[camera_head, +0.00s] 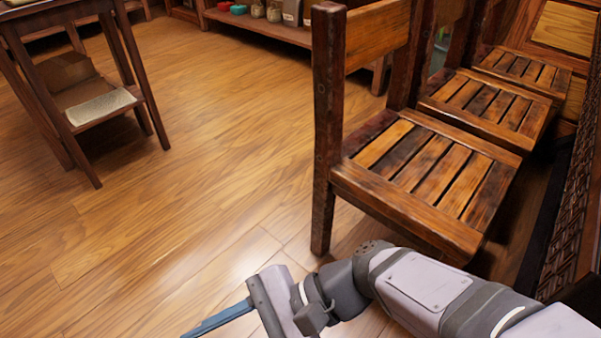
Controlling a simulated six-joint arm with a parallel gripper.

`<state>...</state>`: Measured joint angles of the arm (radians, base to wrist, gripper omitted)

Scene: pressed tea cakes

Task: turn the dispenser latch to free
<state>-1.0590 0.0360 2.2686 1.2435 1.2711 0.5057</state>
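No dispenser and no latch can be made out in the head view. My gripper (217,319) is at the bottom edge, low over the wooden floor and left of the nearest chair. It points to the lower left. One blue-grey finger shows, partly cut by the frame's edge. The other finger cannot be told apart, so its opening is unclear. I see nothing held at the visible part of the finger.
A row of slatted wooden chairs (433,171) stands at the right, close to my arm. A small wooden table (75,75) with a lower shelf is at the upper left. A low shelf (262,27) with containers is at the back. The floor (200,150) between is clear.

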